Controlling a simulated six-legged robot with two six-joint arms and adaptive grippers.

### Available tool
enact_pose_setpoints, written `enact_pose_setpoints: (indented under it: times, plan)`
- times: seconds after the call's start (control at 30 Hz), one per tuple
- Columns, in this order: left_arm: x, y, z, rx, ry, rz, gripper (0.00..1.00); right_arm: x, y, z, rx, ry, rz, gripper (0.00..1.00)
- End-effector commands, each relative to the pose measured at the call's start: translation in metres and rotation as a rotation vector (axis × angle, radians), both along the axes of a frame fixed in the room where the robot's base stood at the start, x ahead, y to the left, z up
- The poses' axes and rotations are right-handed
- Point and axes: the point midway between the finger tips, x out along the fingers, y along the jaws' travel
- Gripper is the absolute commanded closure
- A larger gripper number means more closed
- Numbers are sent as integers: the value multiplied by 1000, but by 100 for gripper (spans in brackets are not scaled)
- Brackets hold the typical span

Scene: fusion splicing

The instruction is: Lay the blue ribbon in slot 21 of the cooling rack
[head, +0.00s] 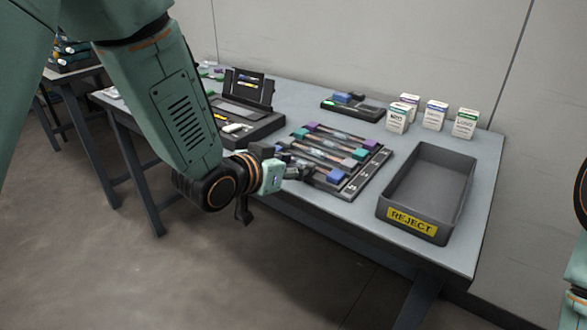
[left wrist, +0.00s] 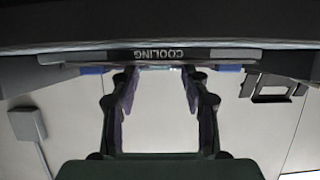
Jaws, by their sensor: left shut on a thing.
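The cooling rack (head: 362,178) lies on the table and holds several ribbons with purple, teal and blue ends. My left gripper (head: 300,172) is at its near left side, low over the front slots. It is shut on the blue ribbon; a blue end (head: 336,177) shows just right of the fingers. In the left wrist view blue ends (left wrist: 92,70) (left wrist: 229,68) show on both sides of the fingers (left wrist: 160,90), close to the rack's upside-down COOLING label (left wrist: 165,54). Slot numbers are too small to read, and I cannot tell whether the ribbon touches the slot. My right gripper is out of view.
A dark REJECT bin (head: 425,195) stands right of the rack. Small boxes (head: 435,115) stand behind it. A splicer with a raised screen (head: 248,88) is at the left. A dark tray with a blue item (head: 352,106) lies behind the rack. The table's front edge is close.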

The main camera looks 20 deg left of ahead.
Motion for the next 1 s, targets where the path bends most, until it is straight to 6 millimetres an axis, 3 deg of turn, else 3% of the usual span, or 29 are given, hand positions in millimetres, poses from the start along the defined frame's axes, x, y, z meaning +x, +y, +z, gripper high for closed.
enact_pose_setpoints:
  times: [0.3, 0.33, 0.6, 1.0]
  plan:
    - [0, -1, -3, 0, 1, 0, 83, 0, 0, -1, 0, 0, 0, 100]
    - [0, -1, -3, 1, 2, 0, 53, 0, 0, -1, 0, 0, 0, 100]
    - [0, 0, -2, 0, 1, 0, 31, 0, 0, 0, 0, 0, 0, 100]
    - [-3, 1, 5, -1, 0, 2, 31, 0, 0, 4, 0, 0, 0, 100]
